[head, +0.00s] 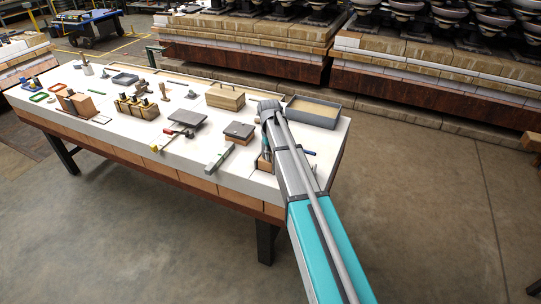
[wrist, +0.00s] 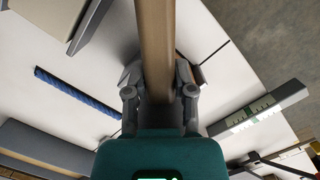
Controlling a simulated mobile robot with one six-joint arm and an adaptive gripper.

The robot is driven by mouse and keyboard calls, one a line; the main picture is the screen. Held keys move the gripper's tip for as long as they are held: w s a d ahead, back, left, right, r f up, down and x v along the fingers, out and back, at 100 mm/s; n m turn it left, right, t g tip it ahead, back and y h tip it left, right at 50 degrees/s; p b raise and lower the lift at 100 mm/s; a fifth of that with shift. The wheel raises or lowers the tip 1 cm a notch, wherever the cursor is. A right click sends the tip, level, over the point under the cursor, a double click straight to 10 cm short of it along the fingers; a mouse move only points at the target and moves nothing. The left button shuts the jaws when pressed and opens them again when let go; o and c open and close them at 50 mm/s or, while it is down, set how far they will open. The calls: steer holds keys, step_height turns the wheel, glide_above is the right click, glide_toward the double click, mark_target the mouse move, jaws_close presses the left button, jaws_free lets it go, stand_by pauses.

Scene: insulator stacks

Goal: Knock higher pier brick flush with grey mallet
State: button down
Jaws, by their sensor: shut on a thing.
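My gripper (wrist: 158,92) is shut on a pale wooden handle (wrist: 154,40) in the wrist view. The handle runs up out of the top of the picture, so no mallet head shows there. In the head view my arm reaches over the table's right end, and my gripper (head: 266,150) is low over the white top, mostly hidden behind the arm. Brown bricks (head: 77,104) stand at the table's left part. A grey slab on a brown block (head: 239,131) lies just left of my gripper. I cannot tell which brick is the higher pier brick.
The white table (head: 130,135) also bears a grey tray (head: 314,112), a wooden box (head: 225,97), a bottle holder (head: 137,106) and a grey bar (head: 219,158). A blue rod (wrist: 76,100) and a marked grey bar (wrist: 262,106) flank my gripper. Open floor lies right.

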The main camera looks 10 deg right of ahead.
steer(key=shift+r+p, duration=2.95)
steer(key=shift+r, duration=0.25)
steer(key=shift+r, duration=0.1)
step_height(320, 180, up, 8)
steer(key=p, duration=0.8)
